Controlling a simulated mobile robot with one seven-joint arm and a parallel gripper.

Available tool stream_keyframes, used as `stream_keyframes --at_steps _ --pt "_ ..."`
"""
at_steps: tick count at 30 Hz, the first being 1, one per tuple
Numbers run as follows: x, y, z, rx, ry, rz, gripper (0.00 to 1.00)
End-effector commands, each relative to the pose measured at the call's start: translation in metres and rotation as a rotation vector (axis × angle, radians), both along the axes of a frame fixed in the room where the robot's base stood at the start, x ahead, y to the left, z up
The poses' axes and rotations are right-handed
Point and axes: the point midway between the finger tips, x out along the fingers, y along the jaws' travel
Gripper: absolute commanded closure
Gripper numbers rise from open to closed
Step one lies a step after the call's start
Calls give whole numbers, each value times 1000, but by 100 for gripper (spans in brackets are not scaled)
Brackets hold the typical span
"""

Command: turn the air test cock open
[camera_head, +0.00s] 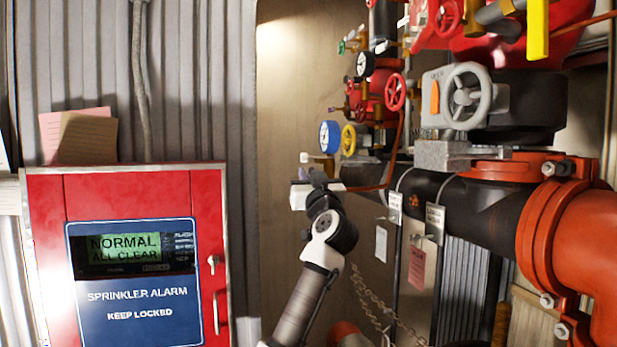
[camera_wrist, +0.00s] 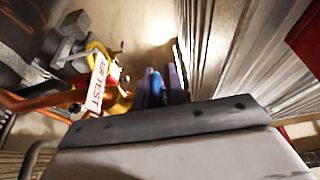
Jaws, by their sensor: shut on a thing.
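A white tag reading "AIR TEST" (camera_wrist: 97,84) hangs beside brass fittings (camera_wrist: 118,101) in the wrist view, just left of my fingers. A small white tag (camera_head: 313,158) by the pipework in the head view looks like the same one. My gripper (camera_wrist: 160,84) is shut on a narrow blue piece, which looks like the air test cock's lever (camera_wrist: 156,83). Its link to the brass body is hard to make out. In the head view my gripper (camera_head: 304,184) is small, below the tag, and the grip is partly hidden.
A blue-rimmed gauge (camera_head: 330,137) and a yellow handwheel (camera_head: 348,140) sit close above my gripper. The large dark pipe (camera_head: 460,205) runs to the right. A red alarm cabinet (camera_head: 205,290) stands left. Chain (camera_head: 370,300) hangs below.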

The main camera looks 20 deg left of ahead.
Motion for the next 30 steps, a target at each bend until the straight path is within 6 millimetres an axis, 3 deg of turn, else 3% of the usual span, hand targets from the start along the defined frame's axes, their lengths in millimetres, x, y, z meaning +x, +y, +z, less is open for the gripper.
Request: stream_keyframes --at_steps 30 --pt "3 1 -8 -278 412 -2 100"
